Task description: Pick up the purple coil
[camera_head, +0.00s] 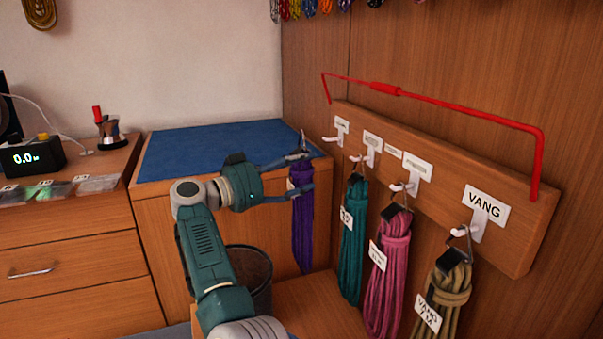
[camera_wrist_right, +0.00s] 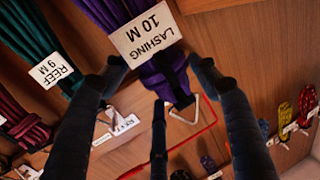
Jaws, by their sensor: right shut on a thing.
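The purple coil (camera_head: 303,226) hangs in the head view from my right gripper (camera_head: 303,174), left of the hook board. The right gripper's fingers are closed around the upper part of the coil. In the right wrist view the purple coil (camera_wrist_right: 172,76) lies between the fingers of the right gripper (camera_wrist_right: 160,80). It carries a white tag reading "LASHING 10 M" (camera_wrist_right: 142,33) and a metal ring (camera_wrist_right: 186,108) at its end. The leftmost hook (camera_head: 335,139) on the board has nothing hanging on it. My left gripper is not in view.
The hook board (camera_head: 535,234) holds a teal coil (camera_head: 352,250), a pink coil (camera_head: 388,270) and an olive coil (camera_head: 447,295), close to the right of the purple one. A red bar (camera_head: 450,98) runs above it. A blue-topped cabinet (camera_head: 190,143) and a dark bin (camera_head: 250,275) stand nearby.

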